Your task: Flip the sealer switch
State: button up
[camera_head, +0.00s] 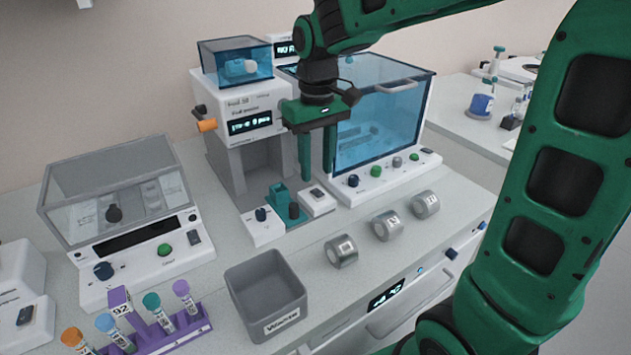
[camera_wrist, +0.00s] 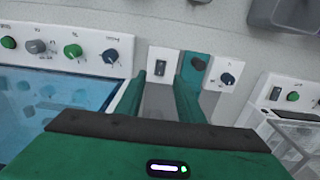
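A white machine with a lit display (camera_head: 240,118) and an orange handle stands at the back centre; its label is too small to read surely, so I cannot confirm it is the sealer. At its front is a small white block with a dark rocker switch (camera_head: 317,194), also in the wrist view (camera_wrist: 160,68). Which way the rocker is set is unclear. My gripper (camera_head: 316,176) is above this block, fingers pointing down. In the wrist view my gripper (camera_wrist: 160,82) has its fingers apart and nothing between them, with the switch beyond the gap.
A green holder (camera_head: 279,196) and a knob block (camera_head: 262,222) sit left of the switch. A blue-windowed cabinet (camera_head: 375,125) stands close on the right. Another switch (camera_head: 194,238) is on the lidded device at left. A grey waste bin (camera_head: 265,292) and metal rolls stand in front.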

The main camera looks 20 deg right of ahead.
aim_at(317, 191)
jog(key=shift+f, duration=2.45)
